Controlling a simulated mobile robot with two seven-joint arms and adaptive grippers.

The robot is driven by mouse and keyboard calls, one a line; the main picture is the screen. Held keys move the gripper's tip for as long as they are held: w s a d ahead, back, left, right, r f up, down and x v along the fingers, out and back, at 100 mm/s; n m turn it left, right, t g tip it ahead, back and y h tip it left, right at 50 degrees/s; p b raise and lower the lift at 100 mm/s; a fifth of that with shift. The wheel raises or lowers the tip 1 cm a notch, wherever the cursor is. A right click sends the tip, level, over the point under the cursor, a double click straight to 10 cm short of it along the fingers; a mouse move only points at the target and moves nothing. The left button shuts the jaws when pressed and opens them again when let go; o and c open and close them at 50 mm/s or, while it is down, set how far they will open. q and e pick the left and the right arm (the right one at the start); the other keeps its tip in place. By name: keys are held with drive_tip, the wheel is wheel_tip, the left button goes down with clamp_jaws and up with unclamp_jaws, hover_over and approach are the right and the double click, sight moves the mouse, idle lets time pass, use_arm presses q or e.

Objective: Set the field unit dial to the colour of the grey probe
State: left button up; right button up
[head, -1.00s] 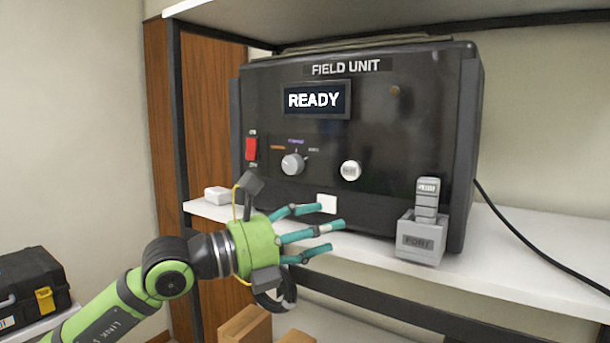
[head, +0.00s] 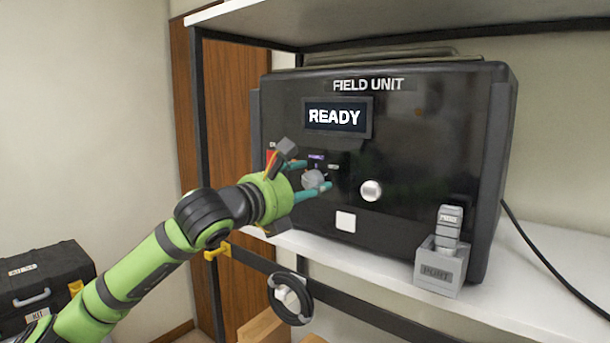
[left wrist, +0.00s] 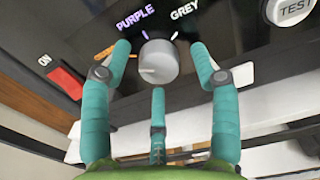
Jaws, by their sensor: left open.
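The field unit (head: 420,150) is a black box on the shelf with a screen reading READY. Its dial (head: 314,180) is a silver-grey knob, also seen in the left wrist view (left wrist: 158,64). PURPLE and GREY labels show above it, with an orange mark at its left; I cannot tell surely where it points. My left gripper (head: 311,177) is open, its teal fingers spread around the dial, with no clear grip on it. The grey probe (head: 449,222) stands upright in the grey port block (head: 440,267) at the unit's front right. My right gripper is out of view.
A red ON switch (left wrist: 66,82) sits left of the dial, and a round TEST button (left wrist: 292,10) sits right of it. A white square (head: 346,221) is lower on the panel. The shelf's black post (head: 200,120) stands left of the unit. A black case (head: 40,285) is far left.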

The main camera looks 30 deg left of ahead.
use_arm(q)
drive_tip(key=c, duration=1.2)
drive_tip(key=shift+o, duration=0.2)
